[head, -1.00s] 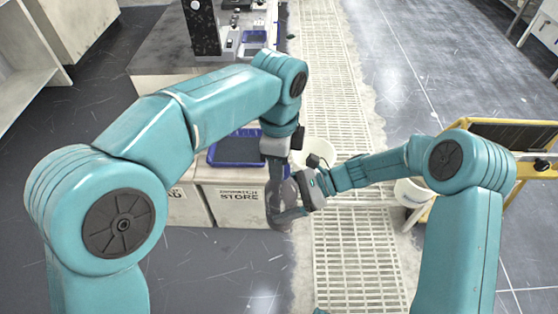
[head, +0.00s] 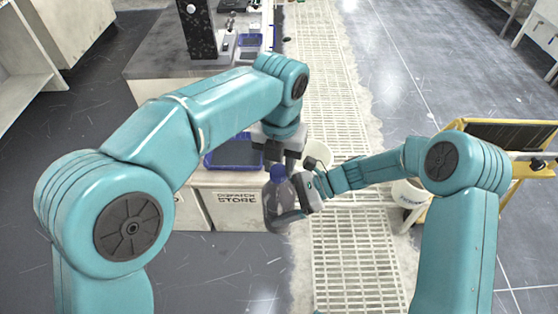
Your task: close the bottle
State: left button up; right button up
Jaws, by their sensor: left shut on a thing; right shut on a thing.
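A clear bottle (head: 279,204) stands upright near the picture's middle, with dark contents low in it. A blue cap (head: 278,174) sits at the top of its neck; I cannot tell how tightly it is seated. My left gripper (head: 280,163) points down from above and is shut on the cap, its fingertips partly hidden by its own body. My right gripper (head: 298,200) comes in from the right and is shut on the bottle's side, covering part of it.
A blue tray (head: 222,163) lies on the bench behind the bottle, above a cabinet marked "Dispatch Store" (head: 236,199). A yellow-framed stand (head: 530,168) is at far right.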

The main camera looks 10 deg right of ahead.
pick_arm(q)
jog(key=o, duration=1)
jog(key=shift+r, duration=2.25)
